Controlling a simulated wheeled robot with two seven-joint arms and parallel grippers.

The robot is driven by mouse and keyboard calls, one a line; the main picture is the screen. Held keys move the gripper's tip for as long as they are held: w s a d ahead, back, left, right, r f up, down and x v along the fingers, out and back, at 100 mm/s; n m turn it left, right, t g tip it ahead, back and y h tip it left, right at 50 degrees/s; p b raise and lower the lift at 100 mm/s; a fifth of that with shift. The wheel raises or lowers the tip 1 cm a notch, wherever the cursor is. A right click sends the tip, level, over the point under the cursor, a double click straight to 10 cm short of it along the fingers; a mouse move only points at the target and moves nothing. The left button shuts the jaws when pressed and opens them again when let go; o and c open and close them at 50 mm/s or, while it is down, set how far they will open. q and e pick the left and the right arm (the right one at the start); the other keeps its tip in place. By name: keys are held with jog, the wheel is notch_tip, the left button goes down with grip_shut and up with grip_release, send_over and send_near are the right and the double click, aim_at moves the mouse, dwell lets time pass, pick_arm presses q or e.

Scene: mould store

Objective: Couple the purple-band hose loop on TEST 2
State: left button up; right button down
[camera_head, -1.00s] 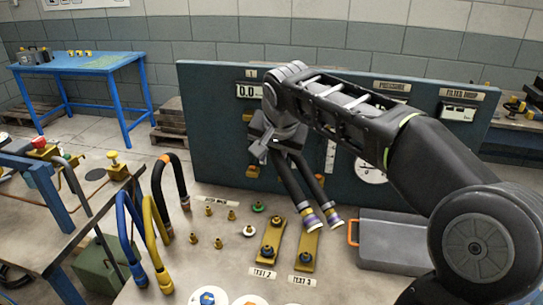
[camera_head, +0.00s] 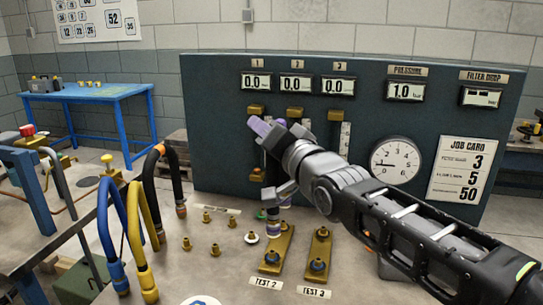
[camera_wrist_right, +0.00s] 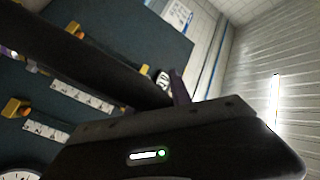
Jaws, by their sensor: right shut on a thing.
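My right gripper (camera_head: 272,168) is shut on the dark hose loop (camera_head: 272,196) in front of the gauge panel. One hose end with a purple and white band (camera_head: 273,228) hangs down beside the upper left edge of the brass TEST 2 plate (camera_head: 278,243); I cannot tell whether it touches anything. The other end is mostly hidden behind the gripper. A fitting (camera_head: 271,258) stands at the plate's near end, above the TEST 2 label (camera_head: 266,284). In the right wrist view the dark hose (camera_wrist_right: 90,50) crosses at upper left. My left gripper is not in view.
The TEST 3 plate (camera_head: 319,250) lies close to the right. Several small brass fittings (camera_head: 206,217) stand to the left. Blue (camera_head: 107,235), yellow (camera_head: 136,225) and black (camera_head: 150,190) hose loops stand further left. The panel (camera_head: 225,130) rises behind.

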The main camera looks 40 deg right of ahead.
dwell(0.5)
notch_tip(320, 180, down, 4)
jog(key=b, duration=0.3)
jog(key=shift+s+b, duration=0.1)
jog(key=shift+b, duration=0.4)
dwell(0.9)
jog(key=shift+f+b, duration=0.15)
jog(key=shift+b, duration=0.4)
dwell(0.4)
jog(key=shift+f, duration=0.25)
dwell(0.3)
